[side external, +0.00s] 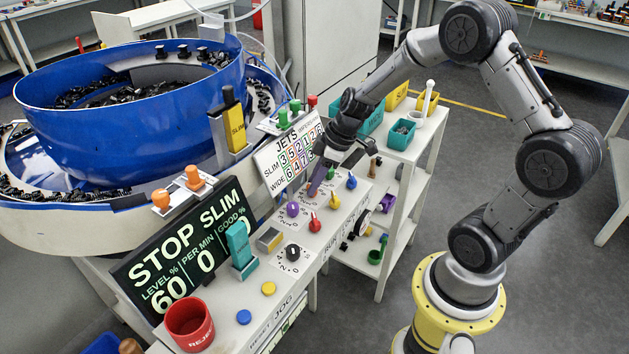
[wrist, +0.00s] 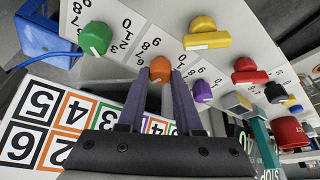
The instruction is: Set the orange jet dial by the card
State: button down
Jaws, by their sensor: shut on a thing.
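My gripper (wrist: 160,78) is shut on the orange jet dial (wrist: 160,67), with one finger on each side of it. The dial's pointer line cannot be made out, and its printed numbers are partly covered. The JETS card (side external: 287,155) stands upright with a SLIM row and a WIDE row of numbers in coloured boxes. It also shows upside down in the wrist view (wrist: 45,108). The display (side external: 188,250) reads STOP SLIM, level 60.
Green (wrist: 95,38), yellow (wrist: 205,35), purple (wrist: 203,91) and red (wrist: 248,70) dials stand close around on the panel. A blue bowl feeder (side external: 135,110) fills the left. A red REJECT cup (side external: 189,323) stands at the panel's front. A shelf cart (side external: 425,150) is behind.

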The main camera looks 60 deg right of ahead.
jog(key=c, duration=0.6)
grip_release()
jog(key=shift+r, duration=0.1)
jog(key=v, duration=1.3)
jog(key=shift+s+d+r, duration=0.1)
jog(key=shift+d+r, duration=0.05)
jog(key=shift+r, duration=0.15)
